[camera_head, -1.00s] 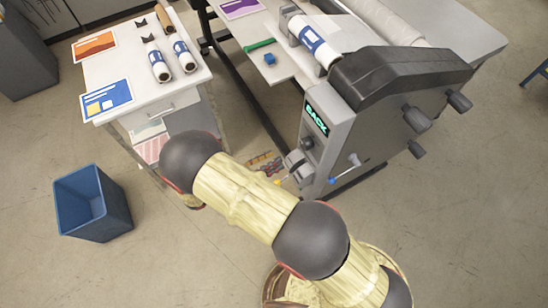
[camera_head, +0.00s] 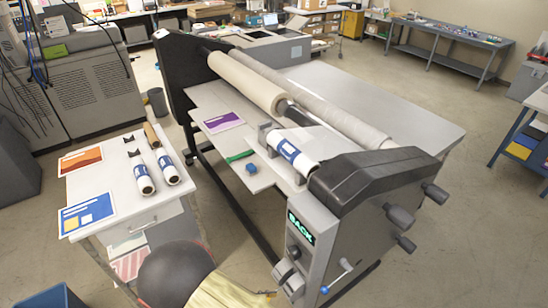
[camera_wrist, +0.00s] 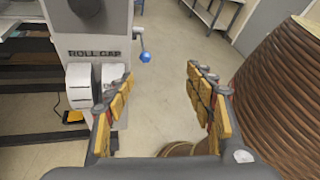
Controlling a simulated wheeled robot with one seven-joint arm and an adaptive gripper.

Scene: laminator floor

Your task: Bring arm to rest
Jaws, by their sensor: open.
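My gripper (camera_wrist: 160,105) shows in the wrist view with its two yellow-padded fingers spread apart and nothing between them. Beyond the fingers there is bare floor, and the grey end housing of the laminator (camera_wrist: 100,40) stands to the left, with a blue-knobbed crank (camera_wrist: 145,57) near the middle. In the head view part of my arm (camera_head: 185,280) shows at the bottom, close to the side table and the laminator (camera_head: 365,185). The gripper itself is not visible in the head view.
A side table (camera_head: 115,200) holds several rolls and printed sheets at left. A blue bin (camera_head: 55,298) stands at the lower left. A green tool (camera_head: 240,156) and a blue block (camera_head: 252,168) lie on the laminator's shelf. Open floor (camera_head: 450,240) lies to the right.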

